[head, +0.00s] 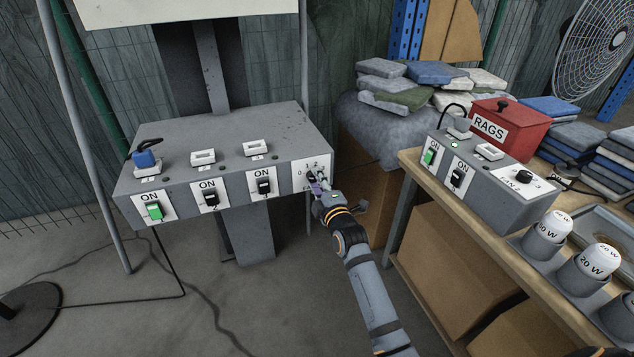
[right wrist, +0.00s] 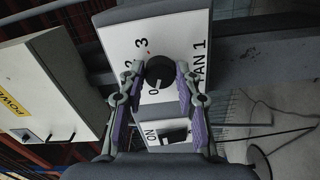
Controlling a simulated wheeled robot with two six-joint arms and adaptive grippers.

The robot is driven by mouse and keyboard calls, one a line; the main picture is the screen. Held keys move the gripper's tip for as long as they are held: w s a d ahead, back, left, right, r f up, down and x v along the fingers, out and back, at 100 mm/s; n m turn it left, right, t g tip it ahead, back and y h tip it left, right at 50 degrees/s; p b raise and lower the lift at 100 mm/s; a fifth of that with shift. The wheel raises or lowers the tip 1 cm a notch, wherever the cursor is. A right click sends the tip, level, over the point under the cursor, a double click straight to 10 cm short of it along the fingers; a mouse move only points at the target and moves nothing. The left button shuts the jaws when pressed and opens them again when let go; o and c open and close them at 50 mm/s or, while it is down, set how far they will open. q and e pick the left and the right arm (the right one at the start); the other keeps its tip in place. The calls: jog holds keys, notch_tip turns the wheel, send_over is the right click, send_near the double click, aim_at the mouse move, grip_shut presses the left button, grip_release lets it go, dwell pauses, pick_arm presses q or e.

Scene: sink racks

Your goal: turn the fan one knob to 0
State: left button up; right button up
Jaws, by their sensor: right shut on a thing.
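The fan one knob (right wrist: 158,70) is round and black, on a white plate (right wrist: 115,45) lettered FAN 1. The plate's 2 and 3 show beside the knob, and a 0 shows near its lower edge. The knob's pointer is hard to make out. My right gripper (right wrist: 159,80) is shut on the knob, one finger on each side. In the head view my right gripper (head: 318,188) is at the right end of the grey control box (head: 225,150) and hides much of the knob and plate. My left gripper is not in view.
Three ON switches (head: 210,198) sit on the box front, left of the knob. A wooden bench (head: 410,165) at the right holds a second grey box (head: 505,195), a red RAGS box (head: 508,125) and bulbs in holders. Floor in front is mostly clear, with cables.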

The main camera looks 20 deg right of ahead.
jog(key=o, duration=1.1)
jog(key=shift+o, duration=0.2)
jog(key=s, duration=1.2)
jog(key=shift+d, duration=0.2)
